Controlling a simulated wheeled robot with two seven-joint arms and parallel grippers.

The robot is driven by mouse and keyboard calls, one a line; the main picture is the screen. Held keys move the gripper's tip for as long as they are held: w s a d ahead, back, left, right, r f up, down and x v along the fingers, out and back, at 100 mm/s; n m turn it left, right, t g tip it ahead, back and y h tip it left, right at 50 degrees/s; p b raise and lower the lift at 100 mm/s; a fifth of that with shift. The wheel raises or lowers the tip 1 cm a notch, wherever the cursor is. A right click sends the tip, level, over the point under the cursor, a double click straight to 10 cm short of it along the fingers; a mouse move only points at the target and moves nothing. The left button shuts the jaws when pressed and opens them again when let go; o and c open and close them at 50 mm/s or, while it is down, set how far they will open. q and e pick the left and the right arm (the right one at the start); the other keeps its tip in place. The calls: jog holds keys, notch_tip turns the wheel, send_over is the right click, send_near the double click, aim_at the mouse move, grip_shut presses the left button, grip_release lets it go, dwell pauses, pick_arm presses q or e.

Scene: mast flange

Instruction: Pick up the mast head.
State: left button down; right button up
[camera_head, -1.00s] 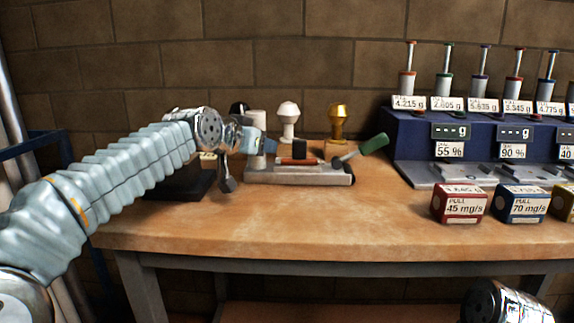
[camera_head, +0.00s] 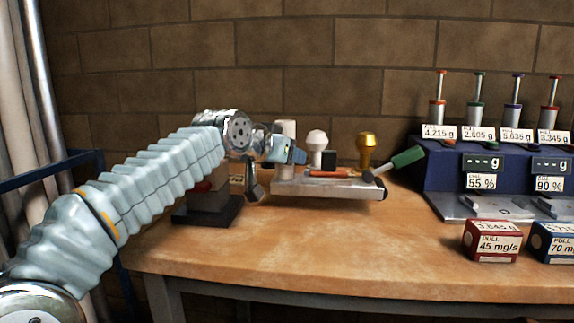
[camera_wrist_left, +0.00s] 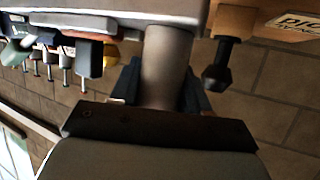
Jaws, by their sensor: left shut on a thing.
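The mast head is a long grey plate (camera_head: 325,187) with a pale upright post (camera_head: 285,128). My left gripper (camera_head: 287,150) is shut on the post, above the plate. In the left wrist view the pale post (camera_wrist_left: 166,68) stands between my two dark blue fingers and joins the plate (camera_wrist_left: 120,22) at the picture's top. The plate looks raised a little, with shadow beneath it. A black block (camera_head: 329,159), an orange-red bar (camera_head: 328,173) and a green-handled tool (camera_head: 407,157) show on or at the plate. My right gripper is out of view.
A white-knobbed stamp (camera_head: 317,139) and a gold stamp (camera_head: 367,145) stand behind the plate. A dark base with blocks (camera_head: 207,211) is left. A blue dispenser rack (camera_head: 450,165) and a red box (camera_head: 491,241) are right. The front tabletop (camera_head: 320,245) is clear.

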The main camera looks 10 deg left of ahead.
pick_arm(q)
jog(key=s+d+r, duration=0.2)
jog(key=s+r, duration=0.6)
jog(key=s, duration=0.5)
jog(key=shift+r, duration=0.4)
jog(key=shift+w+a, duration=0.1)
jog(key=shift+w+a+f+b, duration=0.35)
jog(key=shift+w+f+b, duration=0.05)
jog(key=shift+w+f, duration=1.8)
jog(key=shift+w+a+f+b, duration=0.3)
jog(key=shift+w+f+b, duration=0.1)
jog(key=shift+w+f, duration=1.8)
jog(key=shift+w+a+f+b, duration=0.4)
jog(key=shift+w+f, duration=1.4)
jog(key=shift+w, duration=0.75)
jog(key=shift+f, duration=0.25)
